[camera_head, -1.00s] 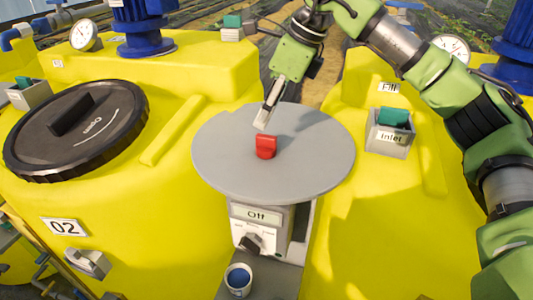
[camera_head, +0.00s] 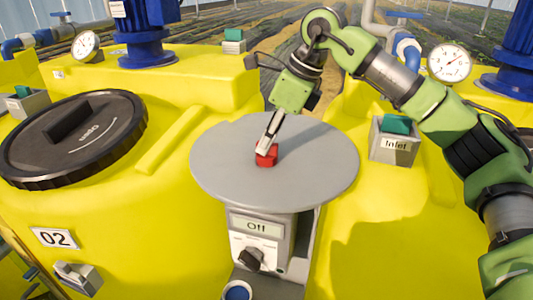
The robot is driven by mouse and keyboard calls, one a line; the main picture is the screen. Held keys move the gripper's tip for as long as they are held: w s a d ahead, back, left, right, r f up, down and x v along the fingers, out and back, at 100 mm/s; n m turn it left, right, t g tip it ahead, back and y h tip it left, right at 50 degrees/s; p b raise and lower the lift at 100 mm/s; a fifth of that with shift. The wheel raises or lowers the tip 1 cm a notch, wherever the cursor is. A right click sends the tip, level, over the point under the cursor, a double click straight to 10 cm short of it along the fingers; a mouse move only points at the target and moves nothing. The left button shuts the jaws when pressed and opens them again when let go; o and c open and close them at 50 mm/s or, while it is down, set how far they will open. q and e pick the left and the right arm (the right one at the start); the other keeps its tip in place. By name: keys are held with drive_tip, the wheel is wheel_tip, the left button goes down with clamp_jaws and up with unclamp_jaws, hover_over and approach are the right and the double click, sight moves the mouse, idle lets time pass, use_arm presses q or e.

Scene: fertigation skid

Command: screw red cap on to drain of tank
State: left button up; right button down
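The red cap (camera_head: 267,158) stands on the round grey table (camera_head: 325,165) between two yellow tanks. My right gripper (camera_head: 265,148), on the green arm from the upper right, points down at the cap. Its fingertips overlap the cap's top left part in the head view. I cannot tell whether the fingers are closed on the cap or just beside it. The yellow tank (camera_head: 170,235) marked 02 is at the left, and another yellow tank (camera_head: 385,240) is at the right. I cannot make out a drain. My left gripper is not in view.
A control box (camera_head: 258,228) reading "Off" with a black knob sits below the table. A blue-topped cup (camera_head: 237,291) is at the bottom edge. A black lid (camera_head: 72,138) marked "Open" covers the left tank. An "Inlet" switch box (camera_head: 394,143) is at the right.

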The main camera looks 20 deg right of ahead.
drive_tip(key=shift+r+p, duration=1.9)
drive_tip(key=shift+r, duration=0.65)
drive_tip(key=shift+f, duration=0.15)
